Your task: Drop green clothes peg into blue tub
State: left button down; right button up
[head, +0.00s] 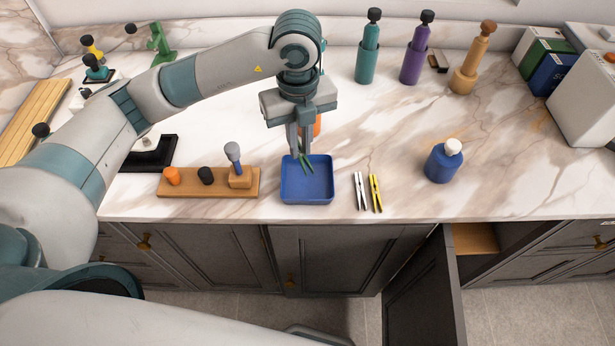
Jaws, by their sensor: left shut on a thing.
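The blue tub (307,189) is a shallow square tray near the front edge of the counter. My left gripper (300,150) points down over the tub's back part. It is shut on the green clothes peg (306,164), which hangs tilted below the fingertips, over the inside of the tub. I cannot tell whether the peg touches the tub. A white peg (360,191) and a yellow peg (376,193) lie side by side to the right of the tub. My right gripper is not in view.
A wooden board (208,190) with knobs and a small tool stands left of the tub. A blue bottle (443,162) stands at the right. An orange thing (317,125) is partly hidden behind my gripper. Tall bottles line the back. A cabinet door (425,290) hangs open below.

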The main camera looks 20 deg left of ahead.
pick_arm(q)
jog(key=shift+n, duration=0.5)
jog(key=b, duration=0.3)
send_over(301, 179)
jog(key=shift+f, duration=3)
jog(key=c, duration=1.7)
grip_release()
